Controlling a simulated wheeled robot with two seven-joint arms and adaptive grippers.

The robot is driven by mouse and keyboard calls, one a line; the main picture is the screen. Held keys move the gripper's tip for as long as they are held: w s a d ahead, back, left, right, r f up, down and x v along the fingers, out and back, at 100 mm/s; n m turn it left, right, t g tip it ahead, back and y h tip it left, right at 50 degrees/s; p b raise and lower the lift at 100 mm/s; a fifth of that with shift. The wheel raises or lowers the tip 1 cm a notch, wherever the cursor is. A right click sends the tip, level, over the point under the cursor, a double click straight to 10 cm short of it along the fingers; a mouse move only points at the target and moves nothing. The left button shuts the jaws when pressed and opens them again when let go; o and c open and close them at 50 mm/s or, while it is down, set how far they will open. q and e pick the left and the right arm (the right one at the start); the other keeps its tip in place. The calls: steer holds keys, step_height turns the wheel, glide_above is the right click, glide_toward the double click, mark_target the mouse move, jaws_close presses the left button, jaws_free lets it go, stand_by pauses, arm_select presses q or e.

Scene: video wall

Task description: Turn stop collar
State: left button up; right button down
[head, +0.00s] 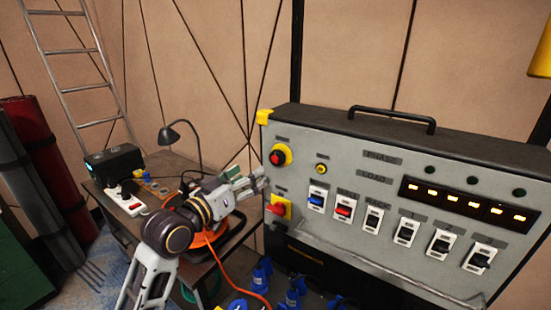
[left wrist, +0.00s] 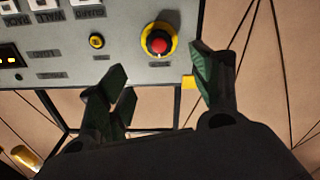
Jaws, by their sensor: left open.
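The stop button is a red mushroom head (head: 277,157) with a yellow collar (head: 286,151) around it, at the upper left of the grey control panel. In the left wrist view the red head (left wrist: 158,41) and yellow collar (left wrist: 147,36) appear upside down at the top, beyond and between my fingertips. My left gripper (head: 250,180) is open and empty, just left of and below the button in the head view. Its green-padded fingers also show in the left wrist view (left wrist: 160,70), apart from the collar. My right gripper is not in view.
A red handle on a yellow plate (head: 279,207) sits below the button. A small yellow button (head: 321,169) and a row of switches lie to its right. A desk lamp (head: 174,135) and a table (head: 110,205) stand behind my left arm. Blue connectors (head: 292,297) lie below the panel.

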mark_target(274, 159)
arm_select(q)
steer(key=p+x, duration=0.1)
steer(key=x, duration=0.6)
steer(key=shift+x, duration=2.25)
steer(key=shift+p+x, duration=0.35)
steer(key=shift+x, duration=0.7)
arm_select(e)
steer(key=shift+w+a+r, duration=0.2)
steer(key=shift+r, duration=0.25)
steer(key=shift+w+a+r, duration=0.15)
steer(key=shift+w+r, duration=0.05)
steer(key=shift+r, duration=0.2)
arm_select(q)
steer(key=c, duration=1)
steer(key=shift+c, duration=0.2)
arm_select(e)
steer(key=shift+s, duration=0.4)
